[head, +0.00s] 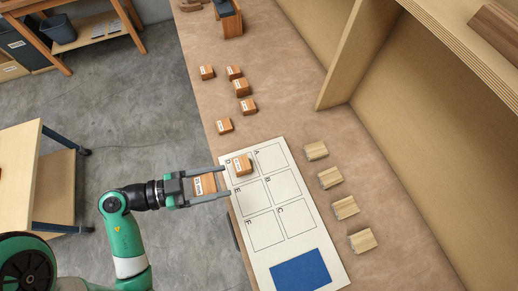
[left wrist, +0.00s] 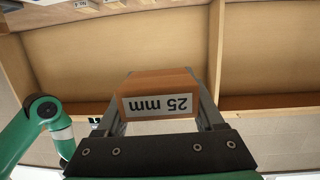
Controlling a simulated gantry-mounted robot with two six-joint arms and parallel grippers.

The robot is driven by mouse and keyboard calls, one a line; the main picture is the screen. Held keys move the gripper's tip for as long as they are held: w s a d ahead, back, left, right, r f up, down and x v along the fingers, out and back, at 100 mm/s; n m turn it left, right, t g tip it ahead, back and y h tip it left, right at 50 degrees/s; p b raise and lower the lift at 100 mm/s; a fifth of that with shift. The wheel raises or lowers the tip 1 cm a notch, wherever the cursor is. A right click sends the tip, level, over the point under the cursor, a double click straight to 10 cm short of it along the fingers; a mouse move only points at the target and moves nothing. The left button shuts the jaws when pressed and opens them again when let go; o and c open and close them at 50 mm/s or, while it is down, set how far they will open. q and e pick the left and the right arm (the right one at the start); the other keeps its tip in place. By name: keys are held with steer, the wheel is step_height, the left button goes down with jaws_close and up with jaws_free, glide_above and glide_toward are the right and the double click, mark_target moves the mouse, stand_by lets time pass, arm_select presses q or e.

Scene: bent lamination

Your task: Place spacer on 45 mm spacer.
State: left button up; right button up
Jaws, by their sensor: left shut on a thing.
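My left gripper (head: 225,181) is shut on a wooden spacer (head: 204,184) at the left edge of the white board. In the left wrist view the held spacer (left wrist: 160,95) is between the fingers, its label reading 25 mm upside down. Another wooden spacer (head: 241,165) with a white label sits on the board in square D, just ahead of the fingertips; its label is too small to read here. The held spacer appears apart from it. My right gripper is in neither view.
The white board (head: 322,250) has several empty lettered squares and a blue patch (head: 300,272). Several labelled wooden blocks (head: 242,88) lie beyond it. Several pale wooden blocks (head: 330,177) line its right side. A tall wooden shelf (head: 400,120) stands at the right.

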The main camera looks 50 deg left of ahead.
arm_select(q)
steer(key=shift+s+r+y, duration=0.25)
steer(key=shift+s+y, duration=0.05)
steer(key=shift+a+r+n+p, duration=0.1)
steer(key=shift+a+n+p, duration=0.2)
steer(key=shift+a+p, duration=0.1)
steer(key=shift+w+a+t, duration=0.1)
steer(key=shift+a+t, duration=0.2)
steer(key=shift+w+f, duration=0.15)
steer(key=shift+f, duration=0.05)
steer(key=w+f+b, duration=0.4)
steer(key=w, duration=0.3)
steer(key=b, duration=0.4)
glide_above(248, 162)
step_height(248, 162, down, 5)
steer(key=shift+s+d+r, duration=0.1)
steer(key=shift+d, duration=0.05)
steer(key=shift+p, duration=0.3)
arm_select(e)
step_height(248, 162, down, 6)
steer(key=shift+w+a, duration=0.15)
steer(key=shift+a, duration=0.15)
